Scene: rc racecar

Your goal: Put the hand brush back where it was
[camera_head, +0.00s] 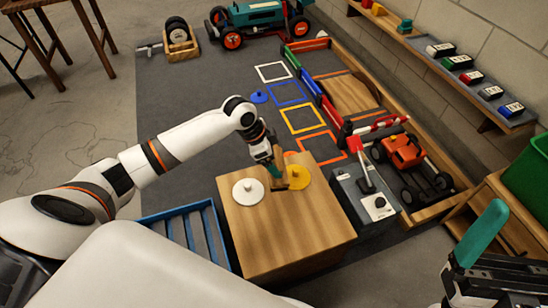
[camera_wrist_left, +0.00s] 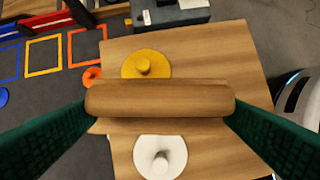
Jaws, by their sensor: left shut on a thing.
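My left gripper (camera_head: 274,164) is shut on a wooden piece that appears to be the hand brush (camera_wrist_left: 160,100). In the left wrist view its thick brown wooden body lies level across the picture between my two green fingers (camera_wrist_left: 160,110). The brush is over the wooden box top (camera_head: 290,228), between the white knobbed disc (camera_head: 248,191) and the yellow knobbed disc (camera_head: 298,178). I cannot tell whether it touches the top, and its bristles are not clear. My right gripper (camera_head: 480,238) is at the lower right, partly cut off; its opening is unclear.
A blue slatted tray (camera_head: 150,220) stands left of the box. A grey box with a red lever (camera_head: 350,183) and an orange car (camera_head: 405,152) stand right. Coloured square outlines (camera_head: 301,119) and a blue disc (camera_head: 259,97) lie on the grey mat, which has free room at left.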

